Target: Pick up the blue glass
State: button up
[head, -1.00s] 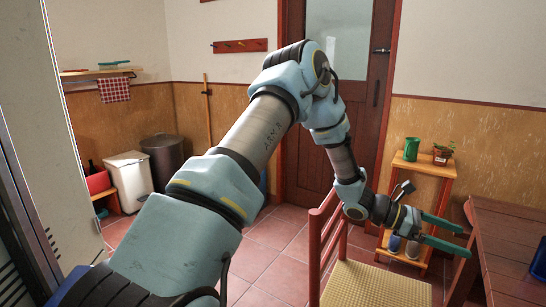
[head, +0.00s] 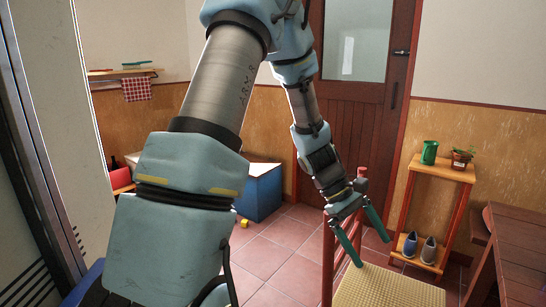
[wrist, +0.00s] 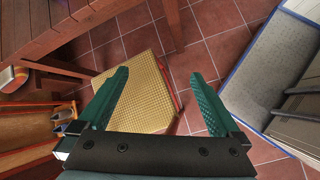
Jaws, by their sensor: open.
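I cannot make out a blue glass in either view now. My gripper (head: 373,252) is open and empty, its green fingers pointing down above the woven chair seat in the head view. In the wrist view my gripper (wrist: 160,75) has its fingers wide apart, with the yellow chair seat (wrist: 150,90) and floor beyond them. Nothing is between the fingers.
A wooden table (head: 515,225) is cut off at the right edge. The chair (head: 390,290) stands just below my gripper. A shelf (head: 440,172) holds a green jug (head: 429,152), a potted plant (head: 462,159) and shoes (head: 418,249). A blue chest (head: 262,192) stands behind.

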jog(key=a+r+m+t+y, duration=0.3)
jog(key=a, duration=1.1)
jog(key=a+r+m+t+y+p, duration=0.1)
jog(key=a+r+m+t+y, duration=0.2)
jog(key=a, duration=1.1)
jog(key=shift+w, duration=0.35)
jog(key=shift+a, duration=0.1)
